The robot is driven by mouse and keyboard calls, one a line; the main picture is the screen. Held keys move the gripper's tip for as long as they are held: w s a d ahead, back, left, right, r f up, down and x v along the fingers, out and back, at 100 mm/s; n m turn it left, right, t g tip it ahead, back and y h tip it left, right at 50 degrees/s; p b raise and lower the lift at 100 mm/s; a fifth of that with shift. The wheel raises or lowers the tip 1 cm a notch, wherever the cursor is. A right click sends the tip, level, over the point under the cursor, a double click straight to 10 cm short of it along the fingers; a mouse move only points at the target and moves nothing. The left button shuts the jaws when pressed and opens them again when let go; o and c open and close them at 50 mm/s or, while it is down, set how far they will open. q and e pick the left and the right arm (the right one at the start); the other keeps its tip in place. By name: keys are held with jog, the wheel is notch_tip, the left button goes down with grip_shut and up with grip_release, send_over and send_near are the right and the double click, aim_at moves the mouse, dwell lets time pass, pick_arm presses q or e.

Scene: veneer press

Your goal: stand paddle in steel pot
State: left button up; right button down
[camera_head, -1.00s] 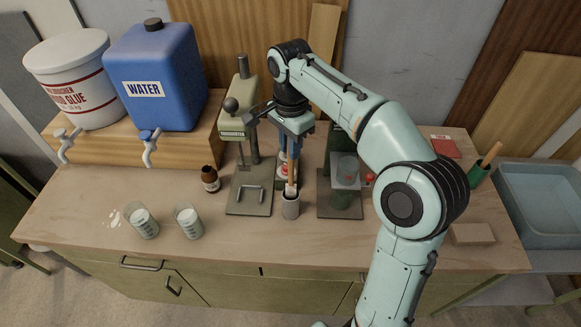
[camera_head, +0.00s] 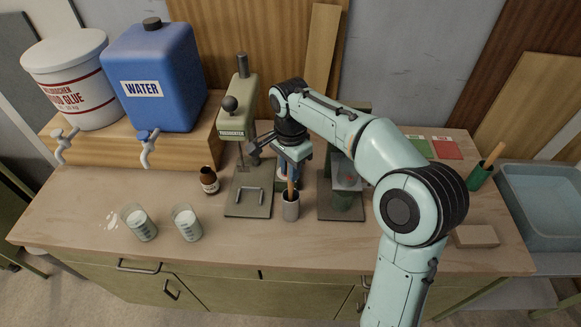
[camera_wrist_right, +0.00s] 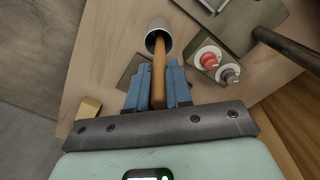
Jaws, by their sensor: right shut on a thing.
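The steel pot (camera_head: 291,210) is a small grey cylinder standing upright near the front middle of the bench; it also shows in the wrist view (camera_wrist_right: 157,27). The wooden paddle (camera_head: 290,188) is nearly upright, its lower end inside the pot's mouth. Whether it touches the bottom is hidden. My right gripper (camera_head: 289,172) is above the pot, shut on the paddle. In the wrist view its blue fingers (camera_wrist_right: 158,84) clasp the paddle's handle (camera_wrist_right: 158,75) from both sides. My left gripper is not in view.
A press (camera_head: 238,110) stands left of the pot, and another device (camera_head: 342,200) right of it. A brown bottle (camera_head: 209,181) and two beakers (camera_head: 139,224) (camera_head: 187,224) are at left. A green cup (camera_head: 477,178) and a block (camera_head: 476,236) are at right. The front edge is near.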

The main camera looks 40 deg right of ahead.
jog(key=c, duration=1)
grip_release()
jog(key=shift+s, duration=0.15)
jog(key=shift+c, duration=0.2)
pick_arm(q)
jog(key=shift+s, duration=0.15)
pick_arm(e)
jog(key=shift+r, duration=0.1)
jog(key=r+p, duration=0.1)
jog(key=r, duration=0.4)
jog(key=r+p, duration=0.1)
jog(key=r, duration=0.4)
jog(key=shift+w+r, duration=0.2)
jog(key=shift+r, duration=0.4)
jog(key=shift+s+r, duration=0.25)
jog(key=shift+r, duration=0.25)
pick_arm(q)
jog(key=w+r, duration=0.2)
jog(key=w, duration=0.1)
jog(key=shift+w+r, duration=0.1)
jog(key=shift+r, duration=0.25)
pick_arm(e)
jog(key=shift+w, duration=0.15)
